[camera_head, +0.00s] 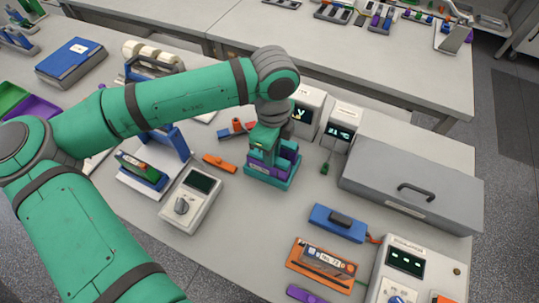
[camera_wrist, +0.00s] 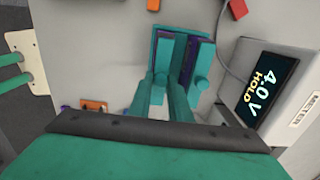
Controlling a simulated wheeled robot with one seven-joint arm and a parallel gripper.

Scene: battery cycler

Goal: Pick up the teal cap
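A teal holder (camera_head: 272,180) with purple parts stands on the bench near the middle of the head view. It also shows in the wrist view (camera_wrist: 164,50), with purple strips between teal blocks. My gripper (camera_head: 266,140) points down directly over this holder, very close to it. In the wrist view, my gripper's teal fingers (camera_wrist: 176,88) reach down to the holder, and their colour blends with it. I cannot single out the teal cap from the holder and fingers. Whether the fingers touch or grip anything is hidden.
A white meter (camera_wrist: 282,85) reading 4.0 V HOLD stands close on the right of the holder. A white dial meter (camera_head: 191,200) is at left, an orange piece (camera_head: 219,163) nearer. A grey lidded case (camera_head: 412,180) is at right. The bench in front of the holder is clear.

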